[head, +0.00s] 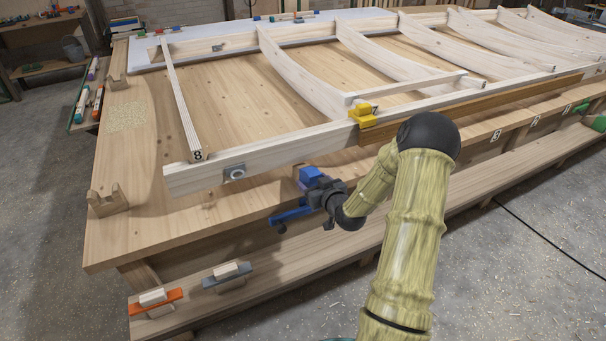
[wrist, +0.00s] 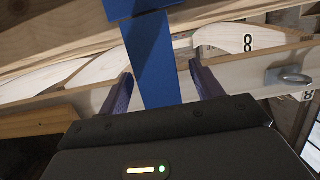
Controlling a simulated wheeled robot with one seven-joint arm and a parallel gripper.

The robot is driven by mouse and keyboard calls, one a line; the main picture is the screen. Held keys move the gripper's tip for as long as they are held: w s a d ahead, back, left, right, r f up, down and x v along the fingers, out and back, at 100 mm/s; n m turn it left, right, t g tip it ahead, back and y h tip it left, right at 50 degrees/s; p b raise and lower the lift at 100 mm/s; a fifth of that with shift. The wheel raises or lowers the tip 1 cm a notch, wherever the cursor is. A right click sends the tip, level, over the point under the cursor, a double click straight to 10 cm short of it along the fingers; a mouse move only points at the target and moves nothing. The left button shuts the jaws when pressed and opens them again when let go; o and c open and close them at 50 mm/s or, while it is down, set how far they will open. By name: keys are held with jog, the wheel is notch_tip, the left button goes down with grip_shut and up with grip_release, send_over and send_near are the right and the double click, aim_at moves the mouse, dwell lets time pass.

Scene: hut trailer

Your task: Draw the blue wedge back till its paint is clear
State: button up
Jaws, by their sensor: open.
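The blue wedge (wrist: 152,60) shows in the wrist view as a tapering blue piece, with its broader blue part at the top edge. It appears between the two fingers of my gripper (wrist: 162,72), with a gap on each side. My gripper is open, and its fingers are dark blue. In the head view my gripper (head: 288,202) is low in front of the bench's near edge, and bright blue (head: 312,175) shows beside it. My wrist partly covers this area. I cannot tell how much of the wedge's paint is hidden.
A pale ribbed wooden frame (head: 190,178) lies on the bench (head: 120,235). A yellow block (head: 362,113) sits on its near rail, right of my gripper. A metal fitting (head: 234,173) is left of it. Orange (head: 158,300) and grey (head: 228,277) tools rest on the lower shelf (head: 300,262).

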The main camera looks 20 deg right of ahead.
jog(key=shift+r+p+v, duration=0.2)
jog(key=shift+v, duration=0.95)
jog(key=shift+r+p+v, duration=0.2)
jog(key=shift+p+v, duration=0.05)
jog(key=shift+v, duration=0.85)
jog(key=shift+r+p+v, duration=0.2)
jog(key=shift+v, duration=0.95)
jog(key=shift+w+a, duration=0.15)
jog(key=shift+w, duration=0.05)
jog(key=shift+a+g, duration=0.3)
jog(key=s+a+r+g, duration=0.3)
jog(key=s+a+g, duration=0.3)
jog(key=s+a, duration=0.35)
jog(key=s+a+r+g, duration=0.3)
jog(key=s+a+g, duration=0.4)
jog(key=s, duration=0.4)
notch_tip(320, 180, up, 21)
jog(key=t+p, duration=0.1)
jog(key=p, duration=1.9)
jog(key=shift+s+a+h+p, duration=0.25)
jog(key=shift+a+h+p, duration=0.05)
jog(key=shift+a, duration=0.05)
jog(key=shift+f, duration=0.1)
